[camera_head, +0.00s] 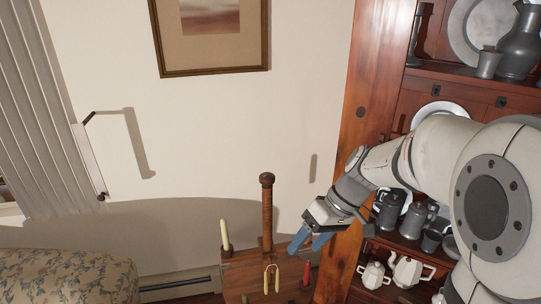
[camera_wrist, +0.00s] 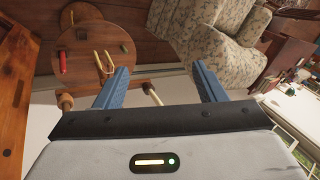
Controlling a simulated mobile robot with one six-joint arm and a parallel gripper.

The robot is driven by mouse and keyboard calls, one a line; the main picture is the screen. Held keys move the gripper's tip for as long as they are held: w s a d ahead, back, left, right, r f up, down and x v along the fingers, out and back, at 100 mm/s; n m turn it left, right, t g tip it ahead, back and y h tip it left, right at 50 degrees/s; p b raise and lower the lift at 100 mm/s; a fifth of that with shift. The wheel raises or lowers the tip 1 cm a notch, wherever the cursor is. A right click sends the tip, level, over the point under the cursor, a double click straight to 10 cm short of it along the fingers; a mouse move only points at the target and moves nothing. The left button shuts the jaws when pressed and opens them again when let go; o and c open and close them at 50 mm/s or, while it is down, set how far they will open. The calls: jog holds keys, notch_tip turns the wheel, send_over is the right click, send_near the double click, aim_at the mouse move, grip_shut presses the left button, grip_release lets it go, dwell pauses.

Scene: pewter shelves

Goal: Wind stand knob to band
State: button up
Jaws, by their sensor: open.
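The wooden stand has an upright post (camera_head: 267,225) with a dark round knob (camera_head: 267,179) on top. I cannot make out a band.
A tall wooden cabinet (camera_head: 357,110) with pewter jugs and plates stands right, close to my arm. A flowered sofa (camera_head: 65,277) is at lower left. A baseboard heater (camera_head: 178,284) runs along the wall.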

jog(key=w+a+r+n+g+y+p, duration=0.1)
jog(key=w+a+n+y+p, duration=0.15)
jog(key=w, duration=0.35)
jog(key=w+a+r+n+y+p, duration=0.1)
jog(key=w+a+n+y+p, duration=0.2)
jog(key=w, duration=0.4)
jog(key=n+t+y+p, duration=0.2)
jog(key=n+y, duration=0.3)
jog(key=y, duration=0.1)
send_near(260, 178)
jog(key=shift+a+f, duration=0.6)
jog(key=shift+a, duration=0.3)
jog(key=shift+n+y, duration=0.35)
jog(key=shift+n, duration=0.2)
jog(key=a+p, duration=0.1)
jog(key=a, duration=0.1)
jog(key=a+p, duration=0.1)
jog(key=a, duration=0.1)
jog(key=w+a+p, duration=0.1)
jog(key=a, duration=0.2)
jog(key=shift+w, duration=0.1)
jog(key=shift+a+f+p, duration=0.2)
jog(key=shift+a+p, duration=0.15)
jog(key=shift+a, duration=0.3)
